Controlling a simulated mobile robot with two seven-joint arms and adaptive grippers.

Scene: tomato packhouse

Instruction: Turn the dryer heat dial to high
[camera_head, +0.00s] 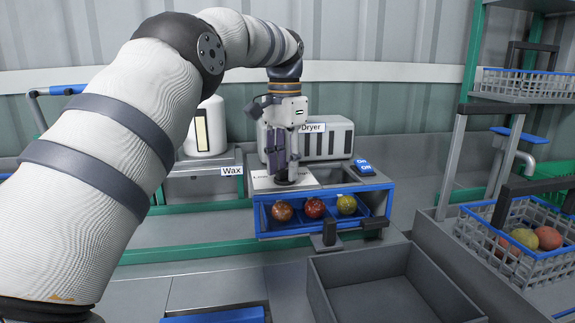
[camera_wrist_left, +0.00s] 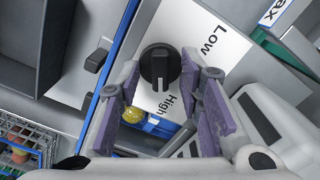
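The heat dial (camera_wrist_left: 160,67) is a round black knob with a raised ridge on a white plate marked Low (camera_wrist_left: 209,42) and High (camera_wrist_left: 167,104). In the wrist view its ridge runs nearly up and down the picture; I cannot tell which end is the pointer. My left gripper (camera_head: 285,178) points down at the dial plate (camera_head: 262,183) in front of the dryer (camera_head: 325,139). Its purple-grey pads (camera_wrist_left: 160,85) are spread apart, one on each side of the dial, with gaps visible. In the head view, the gripper mostly hides the dial. My right gripper is not in view.
Several tomatoes, one red (camera_head: 315,208), sit in blue-edged compartments below the plate. A blue ON switch (camera_head: 364,167) is to the right. A grey bin (camera_head: 322,290) stands in front, a wire basket (camera_head: 472,229) at right. A white wax container (camera_head: 205,128) is at left.

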